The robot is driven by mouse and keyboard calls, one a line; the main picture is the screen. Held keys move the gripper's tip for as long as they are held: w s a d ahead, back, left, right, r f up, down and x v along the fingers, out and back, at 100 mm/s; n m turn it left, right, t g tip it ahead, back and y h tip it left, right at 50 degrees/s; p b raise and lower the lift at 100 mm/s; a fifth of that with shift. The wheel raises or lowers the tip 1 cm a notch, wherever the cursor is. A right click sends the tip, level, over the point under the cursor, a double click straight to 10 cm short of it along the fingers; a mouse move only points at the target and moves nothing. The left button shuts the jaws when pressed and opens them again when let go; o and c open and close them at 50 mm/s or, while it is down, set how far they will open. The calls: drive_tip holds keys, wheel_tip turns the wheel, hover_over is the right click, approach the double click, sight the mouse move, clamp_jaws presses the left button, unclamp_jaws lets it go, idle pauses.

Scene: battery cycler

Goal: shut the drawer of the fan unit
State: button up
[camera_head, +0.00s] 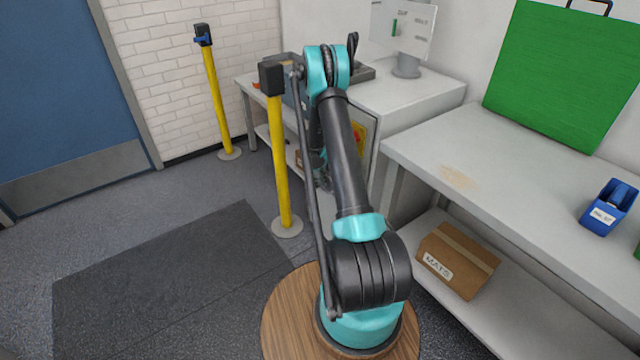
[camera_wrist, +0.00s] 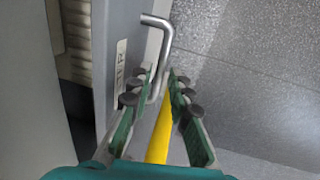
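The drawer front (camera_wrist: 125,40) of the fan unit is a grey panel on the left of the wrist view, with a partly readable label (camera_wrist: 121,78). A bent metal handle (camera_wrist: 163,40) stands out from it. Behind the front, a ribbed beige part (camera_wrist: 78,35) shows in a gap, so the drawer looks at least partly open. My gripper (camera_wrist: 160,78) has its two fingers apart, with the lower part of the handle between them. I see space beside the handle; any contact is unclear. In the head view my arm hides the gripper and the handle.
A yellow post (camera_head: 280,165) stands close left of my arm; another (camera_head: 216,95) is near the wall. A white bench (camera_head: 400,98) carries a monitor (camera_head: 405,28). A worktable (camera_head: 510,185) is at right, with a box (camera_head: 458,260) below. The dark mat (camera_head: 160,285) is clear.

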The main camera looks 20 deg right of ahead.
drive_tip(key=shift+c, duration=0.6)
clamp_jaws()
drive_tip(key=shift+w+d, duration=0.25)
drive_tip(key=shift+d, duration=0.45)
drive_tip(key=shift+w+d, duration=0.2)
drive_tip(key=shift+d, duration=0.55)
drive_tip(key=shift+w+d, duration=0.25)
drive_tip(key=shift+d, duration=0.45)
drive_tip(key=shift+o, duration=0.6)
unclamp_jaws()
drive_tip(key=shift+d, duration=0.15)
wheel_tip(320, 180, up, 12)
drive_tip(key=a, duration=0.2)
drive_tip(key=shift+s+a, duration=0.2)
drive_tip(key=shift+s, duration=0.15)
drive_tip(key=shift+f, duration=0.15)
